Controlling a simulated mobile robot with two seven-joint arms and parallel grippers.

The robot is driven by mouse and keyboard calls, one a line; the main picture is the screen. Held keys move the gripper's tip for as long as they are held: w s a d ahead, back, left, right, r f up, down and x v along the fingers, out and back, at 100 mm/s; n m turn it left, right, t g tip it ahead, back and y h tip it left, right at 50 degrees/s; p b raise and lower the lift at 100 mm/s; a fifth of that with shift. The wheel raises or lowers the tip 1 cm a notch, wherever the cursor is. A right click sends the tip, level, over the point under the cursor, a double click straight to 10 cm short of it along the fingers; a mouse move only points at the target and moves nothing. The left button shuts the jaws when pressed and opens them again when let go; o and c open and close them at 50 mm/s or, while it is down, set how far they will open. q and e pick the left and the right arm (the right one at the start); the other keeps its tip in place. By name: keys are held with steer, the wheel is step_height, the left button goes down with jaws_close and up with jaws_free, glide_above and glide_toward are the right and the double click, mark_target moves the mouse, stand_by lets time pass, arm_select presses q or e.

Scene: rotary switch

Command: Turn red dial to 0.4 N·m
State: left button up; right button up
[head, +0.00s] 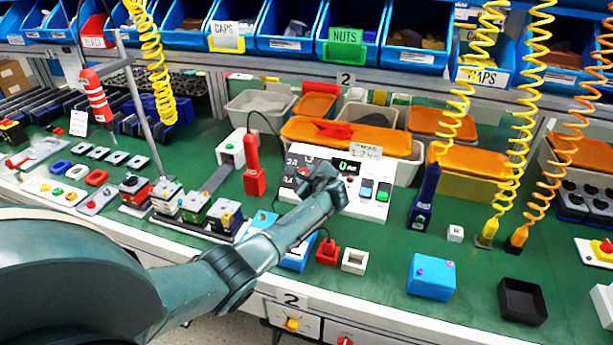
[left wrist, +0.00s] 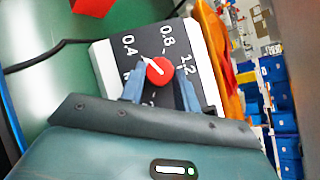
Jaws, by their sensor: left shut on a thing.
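My left gripper (head: 320,181) is at the black panel and hides the dial in the head view. In the left wrist view its two fingers (left wrist: 161,86) are on either side of the dial, shut on it. My right gripper is not in view.
A red upright tool (head: 254,168) stands just left of the box, and a dark blue one (head: 424,198) stands right of it. A blue block (head: 431,277) and a black tray (head: 522,301) lie at the front right. Yellow coiled hoses hang at the right.

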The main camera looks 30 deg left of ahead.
arm_select(q)
steer(key=shift+a, duration=0.1)
stand_by(0.5)
steer(key=o, duration=1)
steer(key=shift+c, duration=0.2)
steer(key=p+v, duration=0.1)
steer(key=v, duration=1.2)
steer(key=shift+r+p, duration=0.2)
steer(key=shift+p, duration=0.1)
